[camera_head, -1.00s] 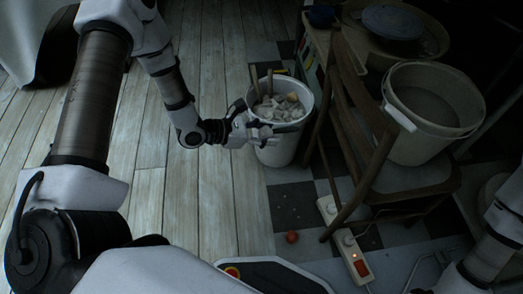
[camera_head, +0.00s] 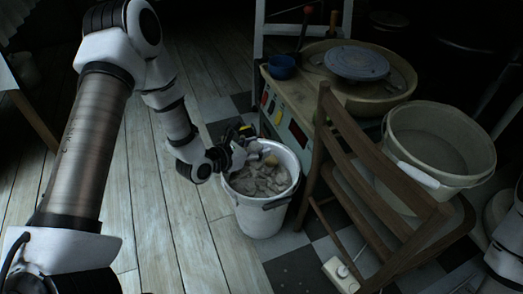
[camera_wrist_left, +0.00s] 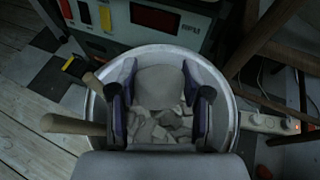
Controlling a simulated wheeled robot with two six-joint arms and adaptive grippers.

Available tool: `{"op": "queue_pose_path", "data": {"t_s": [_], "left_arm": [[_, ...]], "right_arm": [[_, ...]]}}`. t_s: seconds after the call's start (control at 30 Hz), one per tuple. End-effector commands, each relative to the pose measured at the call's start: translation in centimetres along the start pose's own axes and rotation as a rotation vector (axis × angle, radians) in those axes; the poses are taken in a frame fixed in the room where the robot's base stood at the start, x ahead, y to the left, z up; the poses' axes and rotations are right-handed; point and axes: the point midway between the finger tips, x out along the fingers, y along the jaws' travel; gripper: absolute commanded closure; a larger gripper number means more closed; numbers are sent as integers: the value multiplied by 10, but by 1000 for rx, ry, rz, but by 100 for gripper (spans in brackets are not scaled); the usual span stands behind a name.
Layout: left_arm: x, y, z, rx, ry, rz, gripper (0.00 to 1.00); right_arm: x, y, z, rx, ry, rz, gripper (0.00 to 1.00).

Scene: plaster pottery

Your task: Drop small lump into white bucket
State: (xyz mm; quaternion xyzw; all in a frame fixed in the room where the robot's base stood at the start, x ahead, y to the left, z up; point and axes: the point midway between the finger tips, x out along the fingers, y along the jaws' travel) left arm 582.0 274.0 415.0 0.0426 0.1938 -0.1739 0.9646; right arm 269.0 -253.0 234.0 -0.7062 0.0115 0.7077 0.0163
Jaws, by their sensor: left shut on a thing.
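The white bucket (camera_head: 262,215) stands on the floor left of the wooden chair, holding many pale broken chunks. My left gripper (camera_head: 246,152) is over the far left part of its mouth. In the left wrist view the bucket's rim (camera_wrist_left: 232,120) surrounds the view of my left gripper (camera_wrist_left: 160,100). A rounded grey lump (camera_wrist_left: 160,88) is held between its two dark fingers, above the chunks. In the head view the lump is hard to make out against the gripper. My right gripper is out of view.
A wooden chair (camera_head: 345,150) carries a larger pale bucket (camera_head: 440,150). Behind stands a pottery wheel (camera_head: 357,64) with a blue bowl (camera_head: 281,67). Wooden handles (camera_wrist_left: 72,124) stick out at the bucket's left. A power strip (camera_head: 340,273) lies on the floor.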

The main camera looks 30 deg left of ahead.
Motion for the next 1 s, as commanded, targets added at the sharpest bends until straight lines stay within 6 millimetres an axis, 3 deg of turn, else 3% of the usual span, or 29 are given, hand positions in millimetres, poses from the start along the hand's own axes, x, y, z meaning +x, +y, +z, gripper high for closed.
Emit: {"op": "queue_pose_path", "data": {"t_s": [0.23, 0.53, 0.87, 0.9, 0.97, 1.0], "left_arm": [[11, 7, -21, -5, -5, 41, 89], [27, 6, -60, -5, -4, 39, 89], [29, 6, -63, -5, -5, 39, 89], [29, 6, -63, -5, -5, 39, 45], [29, 6, -63, -5, -5, 39, 24], [29, 6, -63, -5, -5, 39, 23]], "right_arm": [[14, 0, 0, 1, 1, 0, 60], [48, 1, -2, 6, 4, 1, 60], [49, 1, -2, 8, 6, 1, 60], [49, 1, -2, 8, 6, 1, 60], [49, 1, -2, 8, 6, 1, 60], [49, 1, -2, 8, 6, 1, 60]]}}
